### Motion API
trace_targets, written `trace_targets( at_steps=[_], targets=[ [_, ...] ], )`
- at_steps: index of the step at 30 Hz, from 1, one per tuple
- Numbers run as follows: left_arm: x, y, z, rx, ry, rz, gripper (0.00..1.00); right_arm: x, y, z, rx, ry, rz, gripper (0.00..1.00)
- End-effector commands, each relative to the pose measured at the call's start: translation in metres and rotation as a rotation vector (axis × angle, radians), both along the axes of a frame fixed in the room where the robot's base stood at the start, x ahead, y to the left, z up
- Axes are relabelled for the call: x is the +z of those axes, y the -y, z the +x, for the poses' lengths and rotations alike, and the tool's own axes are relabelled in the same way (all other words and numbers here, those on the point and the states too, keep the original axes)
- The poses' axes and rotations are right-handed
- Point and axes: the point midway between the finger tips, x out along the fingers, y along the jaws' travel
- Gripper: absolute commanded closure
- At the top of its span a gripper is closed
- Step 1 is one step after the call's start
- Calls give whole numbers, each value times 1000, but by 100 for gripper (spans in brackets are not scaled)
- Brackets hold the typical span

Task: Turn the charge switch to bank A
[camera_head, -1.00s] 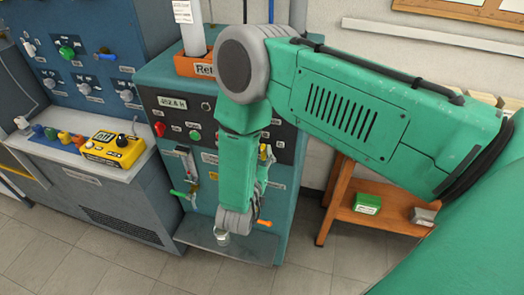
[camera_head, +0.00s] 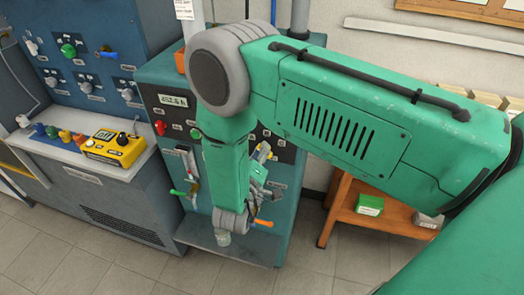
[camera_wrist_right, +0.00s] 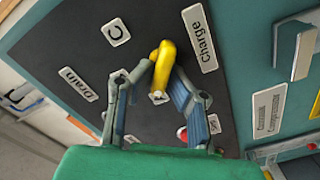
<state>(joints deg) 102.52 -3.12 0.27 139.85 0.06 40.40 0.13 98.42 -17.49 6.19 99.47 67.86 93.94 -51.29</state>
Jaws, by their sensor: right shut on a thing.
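The charge switch is a yellow handle (camera_wrist_right: 161,66) on a dark panel in the right wrist view, beside the "Charge" label (camera_wrist_right: 199,38). Its lower end lies by a small "A" tile (camera_wrist_right: 158,97); a "C" tile (camera_wrist_right: 115,34) is up to its left. Which end is the pointer I cannot tell. My right gripper (camera_wrist_right: 161,74) is shut on the handle, one finger on each side. In the head view my right gripper (camera_head: 261,165) shows partly at the teal cabinet's front, and my forearm hides part of the panel. My left gripper is not in view.
The teal cabinet (camera_head: 152,80) has a "Drain" label (camera_wrist_right: 79,84) on its panel, a green-handled valve (camera_head: 184,191) and an orange handle (camera_head: 262,223). A yellow meter (camera_head: 113,146) sits on the left bench. A wooden shelf (camera_head: 345,212) stands right.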

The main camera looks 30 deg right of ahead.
Motion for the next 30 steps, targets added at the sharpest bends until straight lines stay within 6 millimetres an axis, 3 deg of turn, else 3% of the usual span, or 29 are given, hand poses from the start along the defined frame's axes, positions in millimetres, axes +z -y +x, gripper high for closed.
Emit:
trace_targets(
  at_steps=[26, 28, 30],
  targets=[
    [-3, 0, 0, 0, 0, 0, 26, 2, -3, 7, 8, -114, -111, 100],
    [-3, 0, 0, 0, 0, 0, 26, 2, -3, 7, 9, -115, -110, 74],
    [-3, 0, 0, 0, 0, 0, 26, 2, -2, 6, 8, -116, -110, 68]
  ],
)
